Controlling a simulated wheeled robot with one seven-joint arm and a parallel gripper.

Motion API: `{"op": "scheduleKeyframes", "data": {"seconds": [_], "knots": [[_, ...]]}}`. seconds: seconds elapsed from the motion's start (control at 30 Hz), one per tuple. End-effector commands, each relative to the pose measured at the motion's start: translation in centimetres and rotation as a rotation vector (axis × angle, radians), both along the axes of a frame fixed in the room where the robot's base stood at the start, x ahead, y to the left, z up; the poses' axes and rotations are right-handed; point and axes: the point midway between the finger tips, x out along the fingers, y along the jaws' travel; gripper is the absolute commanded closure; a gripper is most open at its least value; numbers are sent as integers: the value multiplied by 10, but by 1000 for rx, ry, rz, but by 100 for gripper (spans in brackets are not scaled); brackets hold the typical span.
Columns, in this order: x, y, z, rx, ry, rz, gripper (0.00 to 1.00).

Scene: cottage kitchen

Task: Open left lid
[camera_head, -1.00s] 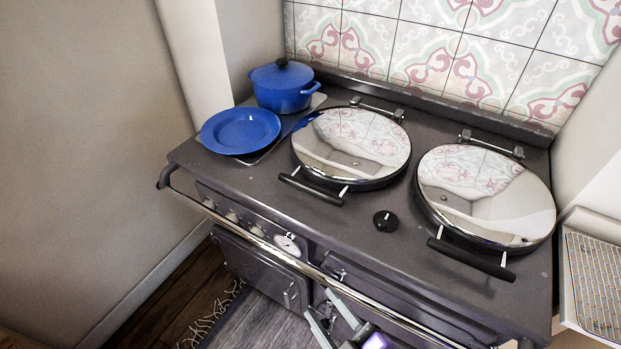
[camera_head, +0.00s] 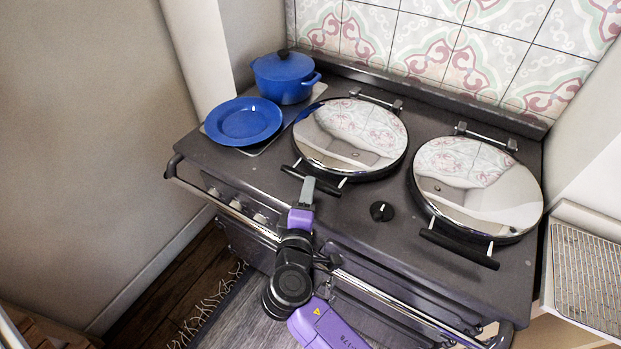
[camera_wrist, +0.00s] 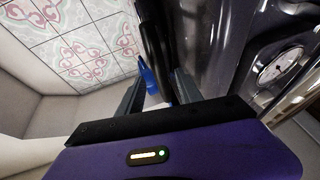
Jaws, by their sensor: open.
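The left lid (camera_head: 350,138) is a round, mirror-like cover lying shut on the stove top, hinged at the back. Its black bar handle (camera_head: 332,183) sticks out at the front on two short pale posts. My gripper (camera_head: 308,184) is at the left part of this handle, over the stove's front edge. In the wrist view the handle (camera_wrist: 155,45) runs as a dark bar between the open fingers of my gripper (camera_wrist: 157,90). Contact with the handle cannot be told. My gripper hides part of the handle in the head view.
A right lid (camera_head: 476,188) with a similar handle lies shut. A black knob (camera_head: 381,211) sits between the lids. A blue plate (camera_head: 243,120) and blue pot (camera_head: 285,76) stand at the back left. A chrome rail (camera_head: 375,290) runs along the front. A wire rack (camera_head: 588,275) is at right.

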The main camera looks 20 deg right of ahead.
Motion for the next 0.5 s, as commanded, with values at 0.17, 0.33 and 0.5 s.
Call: {"op": "scheduleKeyframes", "data": {"seconds": [0.17,0.33,0.5], "knots": [[24,-15,-3,0,1,-1,58],[39,-23,-7,1,-1,2,58],[44,-26,-9,2,0,2,58]]}}
